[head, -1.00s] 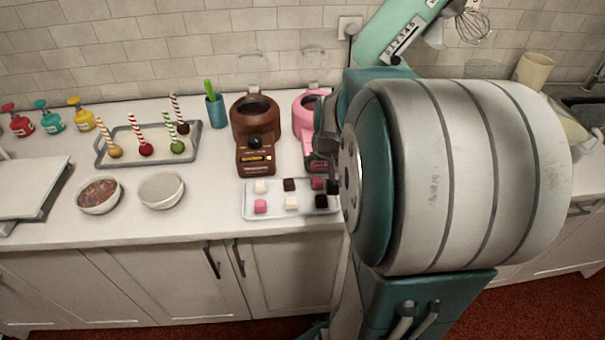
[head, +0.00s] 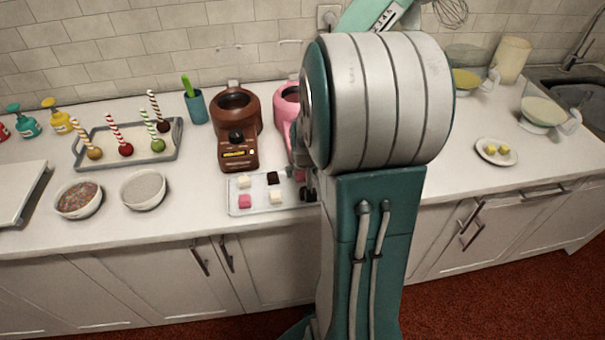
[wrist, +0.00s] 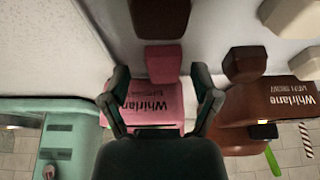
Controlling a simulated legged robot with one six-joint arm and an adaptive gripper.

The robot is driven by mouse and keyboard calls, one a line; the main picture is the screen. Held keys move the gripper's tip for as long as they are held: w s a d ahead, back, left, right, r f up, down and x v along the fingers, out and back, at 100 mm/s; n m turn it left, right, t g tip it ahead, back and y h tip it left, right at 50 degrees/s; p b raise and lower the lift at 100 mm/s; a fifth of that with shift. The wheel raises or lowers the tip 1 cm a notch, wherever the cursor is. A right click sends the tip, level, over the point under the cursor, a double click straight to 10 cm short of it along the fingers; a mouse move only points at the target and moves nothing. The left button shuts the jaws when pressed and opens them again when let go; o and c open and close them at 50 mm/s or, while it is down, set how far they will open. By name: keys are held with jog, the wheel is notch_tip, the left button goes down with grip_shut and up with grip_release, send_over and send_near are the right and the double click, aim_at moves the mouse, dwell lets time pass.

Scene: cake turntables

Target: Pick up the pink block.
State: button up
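A bright pink block (head: 245,201) sits at the front left of the grey tray (head: 233,209) in the head view. A darker pink block (head: 299,175) sits at the tray's back right, close to my arm. In the upside-down wrist view this darker pink block (wrist: 163,63) appears between the fingertips of my gripper (wrist: 161,84). My gripper is open, and I see nothing held. I cannot tell whether the fingers are level with the block or still above it. In the head view my arm hides most of the gripper. The bright pink block is not in the wrist view.
A dark brown block (wrist: 160,17), a brown block (wrist: 245,64) and white blocks (wrist: 293,18) are close by on the tray. A pink machine (wrist: 155,104) and a brown machine (head: 236,112) stand just behind. Bowls (head: 144,190) and a cake-pop tray (head: 125,163) are left.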

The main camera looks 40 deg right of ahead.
jog(key=shift+a, duration=0.2)
jog(key=c, duration=0.5)
jog(key=shift+a, duration=0.25)
jog(key=shift+c, duration=0.6)
jog(key=shift+d+r, duration=0.15)
jog(key=shift+d, duration=0.1)
